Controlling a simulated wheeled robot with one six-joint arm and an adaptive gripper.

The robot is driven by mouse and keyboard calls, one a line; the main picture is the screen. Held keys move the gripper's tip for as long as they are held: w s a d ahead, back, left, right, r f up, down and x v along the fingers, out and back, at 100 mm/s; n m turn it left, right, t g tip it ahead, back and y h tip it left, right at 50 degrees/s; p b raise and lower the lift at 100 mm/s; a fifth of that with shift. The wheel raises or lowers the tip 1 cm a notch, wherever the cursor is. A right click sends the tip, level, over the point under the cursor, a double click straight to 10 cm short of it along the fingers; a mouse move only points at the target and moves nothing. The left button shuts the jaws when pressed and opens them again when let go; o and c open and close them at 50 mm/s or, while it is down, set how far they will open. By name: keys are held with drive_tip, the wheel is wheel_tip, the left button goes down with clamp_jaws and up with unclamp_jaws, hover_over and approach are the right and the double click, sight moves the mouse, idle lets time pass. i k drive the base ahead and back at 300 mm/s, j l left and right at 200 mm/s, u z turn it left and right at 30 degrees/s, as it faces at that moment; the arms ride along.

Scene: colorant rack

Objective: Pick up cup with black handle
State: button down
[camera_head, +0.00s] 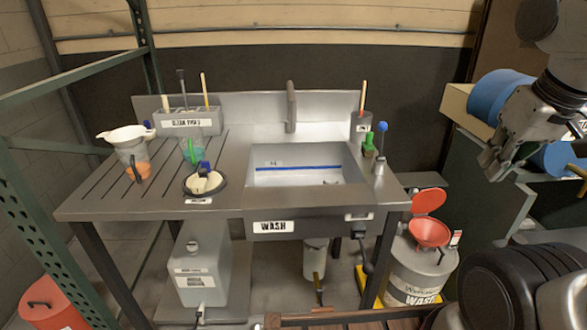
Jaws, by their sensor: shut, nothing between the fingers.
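A pale, wide-rimmed cup or pitcher (126,136) stands at the left end of the metal wash table. A dark curved handle (133,167) shows at its lower front, beside a small orange piece (143,171); I cannot tell for certain that the handle belongs to the cup. My gripper (491,166) is at the right of the view, shut and empty, far from the cup and to the right of the table.
The wash table (230,150) holds a sink (297,180), a grey tool holder (188,122), a greenish cup (191,150) and a round black-rimmed dish (205,184). A wash drum (417,268) with a red funnel stands right of the table.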

sight(134, 156)
drive_tip(key=u, duration=1.3)
drive_tip(key=z, duration=2.1)
drive_tip(key=u, duration=2.1)
drive_tip(key=i+j+u, duration=0.1)
drive_tip(key=i+u, duration=0.35)
drive_tip(key=i, duration=0.1)
